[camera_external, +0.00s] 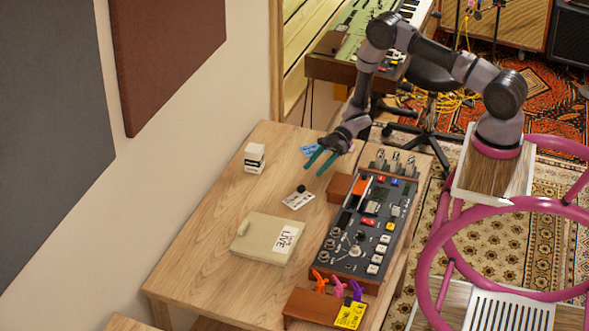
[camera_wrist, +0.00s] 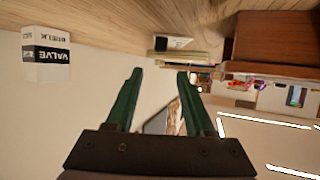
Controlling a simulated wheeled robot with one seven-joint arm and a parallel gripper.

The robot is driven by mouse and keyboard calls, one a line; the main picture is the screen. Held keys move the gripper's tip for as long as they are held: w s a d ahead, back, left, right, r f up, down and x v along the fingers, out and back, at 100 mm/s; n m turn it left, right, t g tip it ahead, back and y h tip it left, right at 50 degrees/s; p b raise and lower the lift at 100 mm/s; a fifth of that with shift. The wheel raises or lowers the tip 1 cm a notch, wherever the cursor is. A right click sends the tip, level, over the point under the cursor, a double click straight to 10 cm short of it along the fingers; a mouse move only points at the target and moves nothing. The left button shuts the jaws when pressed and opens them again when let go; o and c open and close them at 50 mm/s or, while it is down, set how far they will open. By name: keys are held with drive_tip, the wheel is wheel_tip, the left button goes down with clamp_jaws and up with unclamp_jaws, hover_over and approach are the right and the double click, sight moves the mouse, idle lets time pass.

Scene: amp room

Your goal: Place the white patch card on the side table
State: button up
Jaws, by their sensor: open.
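A small white card (camera_external: 298,200) with dark print lies flat on the wooden table (camera_external: 205,240). A small black round object (camera_external: 301,188) sits on or against its far edge. My gripper (camera_external: 316,168), with two teal fingers, is in the air above the table, beyond the card in the external view. It is open, with nothing between its fingers; they also show spread in the wrist view (camera_wrist: 156,75). I cannot make out the white card clearly in the wrist view. The corner of another wooden surface (camera_external: 128,324) shows at the bottom left; I cannot tell if it is the side table.
A white-and-black box (camera_external: 254,158) stands near the wall; it also shows in the wrist view (camera_wrist: 46,58). A beige case labelled LIVE (camera_external: 262,238) lies nearer the camera. A mixer-like console (camera_external: 368,228) fills the right side. A blue card (camera_external: 311,150) lies behind my gripper.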

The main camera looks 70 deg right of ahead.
drive_tip(key=shift+s+d+r, duration=0.15)
drive_tip(key=shift+d+r, duration=0.1)
drive_tip(key=shift+d, duration=0.15)
drive_tip(key=w+d+r+m+t+h, duration=0.25)
drive_tip(key=w+r, duration=0.25)
drive_tip(key=r, duration=0.4)
drive_tip(key=w+d+r+m+t+h, duration=0.1)
drive_tip(key=w+d+r+t+h, duration=0.15)
drive_tip(key=w+r, duration=0.45)
drive_tip(key=s+d+r+m+t+h, duration=0.1)
drive_tip(key=s+d+r+m+h, duration=0.2)
drive_tip(key=r, duration=0.8)
drive_tip(key=s+d+r+m+h, duration=0.2)
drive_tip(key=s+d+r+h, duration=0.15)
drive_tip(key=r, duration=0.65)
drive_tip(key=s+r+m+g+h, duration=0.1)
drive_tip(key=s+r+m, duration=0.2)
drive_tip(key=s+r, duration=0.5)
drive_tip(key=s+r+m+g+h, duration=0.1)
drive_tip(key=s+r+m, duration=0.3)
drive_tip(key=s, duration=0.6)
drive_tip(key=s+a+r+m+g+y, duration=0.1)
drive_tip(key=s+a, duration=0.2)
drive_tip(key=s, duration=0.7)
drive_tip(key=s+a+r+m+g+y, duration=0.1)
drive_tip(key=s+a, duration=0.3)
drive_tip(key=s, duration=0.7)
drive_tip(key=shift+a+y, duration=0.3)
drive_tip(key=shift+y, duration=0.35)
